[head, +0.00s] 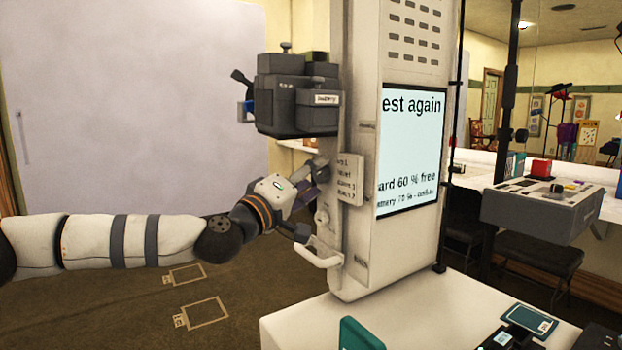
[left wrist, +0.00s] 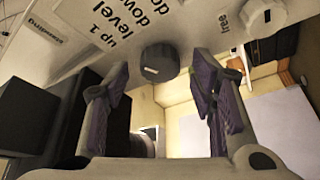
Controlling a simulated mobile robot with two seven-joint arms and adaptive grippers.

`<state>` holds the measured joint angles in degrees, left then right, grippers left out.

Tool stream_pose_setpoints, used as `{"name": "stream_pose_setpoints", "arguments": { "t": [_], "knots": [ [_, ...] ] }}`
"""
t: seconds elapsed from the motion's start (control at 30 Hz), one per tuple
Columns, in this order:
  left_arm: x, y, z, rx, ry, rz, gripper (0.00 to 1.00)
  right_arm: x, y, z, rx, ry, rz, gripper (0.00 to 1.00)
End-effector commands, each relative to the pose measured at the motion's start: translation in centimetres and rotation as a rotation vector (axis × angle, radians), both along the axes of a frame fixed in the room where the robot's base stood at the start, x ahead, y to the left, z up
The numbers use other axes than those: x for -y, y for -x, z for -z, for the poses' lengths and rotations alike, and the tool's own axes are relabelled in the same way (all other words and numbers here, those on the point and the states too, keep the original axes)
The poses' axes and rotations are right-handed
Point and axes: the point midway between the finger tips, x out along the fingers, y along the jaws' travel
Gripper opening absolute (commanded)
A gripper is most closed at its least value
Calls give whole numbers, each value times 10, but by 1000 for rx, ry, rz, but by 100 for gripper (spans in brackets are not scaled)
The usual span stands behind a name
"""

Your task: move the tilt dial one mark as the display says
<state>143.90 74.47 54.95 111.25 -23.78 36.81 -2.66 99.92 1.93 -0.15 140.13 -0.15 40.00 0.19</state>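The tilt dial (left wrist: 160,62) is a dark grey round knob on the side of the white booth column (head: 360,250). In the left wrist view it sits beside a label plate (left wrist: 115,25) reading "up 1", "level", "down" lines; the plate also shows in the head view (head: 350,178). My left gripper (head: 306,203) is at the column's side. In the left wrist view its purple-padded fingers (left wrist: 160,85) are apart, with the dial ahead between them and nothing gripped. The display (head: 408,150) shows only partly: "est again", "60 % free", "70 %". My right gripper is out of view.
A pale knob (left wrist: 262,17) marked "free" sits near the dial. A white handle (head: 318,254) juts out below my left gripper. A dark grey camera-like unit (head: 295,95) hangs above it. A white counter (head: 310,320) lies in front, with a teal object (head: 360,336).

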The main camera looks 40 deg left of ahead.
Motion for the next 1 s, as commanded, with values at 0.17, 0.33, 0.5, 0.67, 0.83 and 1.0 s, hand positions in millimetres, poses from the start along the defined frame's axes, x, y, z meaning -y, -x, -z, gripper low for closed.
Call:
{"name": "stream_pose_setpoints", "arguments": {
  "t": [0.17,0.33,0.5,0.67,0.83,1.0],
  "knots": [
    [-2,11,2,0,1,-1,51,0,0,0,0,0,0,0],
    [-3,56,11,1,7,-1,51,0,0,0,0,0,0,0],
    [-4,96,19,1,5,-2,51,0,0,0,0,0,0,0],
    [-4,115,24,0,2,-1,51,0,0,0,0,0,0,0],
    [-4,118,24,1,-1,0,51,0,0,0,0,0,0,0],
    [-4,118,24,0,0,0,51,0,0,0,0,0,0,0]
  ]
}}
